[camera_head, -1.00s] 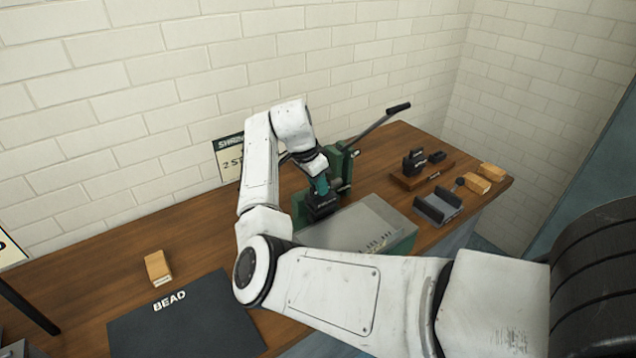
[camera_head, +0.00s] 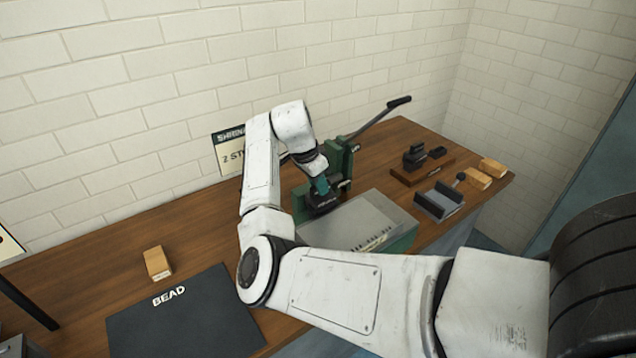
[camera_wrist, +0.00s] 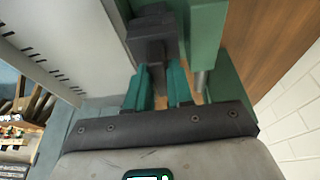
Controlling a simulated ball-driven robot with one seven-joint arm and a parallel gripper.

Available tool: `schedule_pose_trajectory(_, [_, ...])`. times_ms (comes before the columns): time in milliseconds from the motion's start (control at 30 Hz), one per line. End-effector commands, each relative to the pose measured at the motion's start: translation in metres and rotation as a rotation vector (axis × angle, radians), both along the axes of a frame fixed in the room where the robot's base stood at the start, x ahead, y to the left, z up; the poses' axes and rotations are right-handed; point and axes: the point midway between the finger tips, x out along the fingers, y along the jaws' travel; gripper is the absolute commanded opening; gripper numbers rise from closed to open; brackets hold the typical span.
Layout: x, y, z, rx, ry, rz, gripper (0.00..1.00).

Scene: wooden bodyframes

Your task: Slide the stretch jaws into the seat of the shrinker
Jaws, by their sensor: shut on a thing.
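The shrinker is a green machine (camera_head: 340,163) with a long black-ended lever, standing on the wooden bench behind a grey-topped box. My gripper (camera_head: 322,187) has teal fingers and points down at the shrinker's front. In the wrist view my gripper (camera_wrist: 158,85) is shut on a dark grey block, the stretch jaws (camera_wrist: 152,40). The jaws lie right beside the green body of the shrinker (camera_wrist: 205,35) in that view. In the head view the dark jaws (camera_head: 322,203) sit low at the machine's front. I cannot tell how far they are in the seat.
A grey-topped green box (camera_head: 365,225) stands just in front of the shrinker. To the right are a wooden rack with black parts (camera_head: 420,165), a grey channel tray (camera_head: 438,199) and wooden blocks (camera_head: 485,175). A dark BEAD mat (camera_head: 185,315) and another wooden block (camera_head: 158,264) lie at left.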

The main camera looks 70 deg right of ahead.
Motion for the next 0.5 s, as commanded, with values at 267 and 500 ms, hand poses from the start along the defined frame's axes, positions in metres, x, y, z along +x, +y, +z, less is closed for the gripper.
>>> schedule_pose_trajectory(267, [0.0003, -0.0007, -0.0033, -0.005, 0.0, 0.0, 0.0])
schedule_pose_trajectory(500, [0.0001, -0.0004, -0.0036, -0.002, 0.0, 0.0, 0.45])
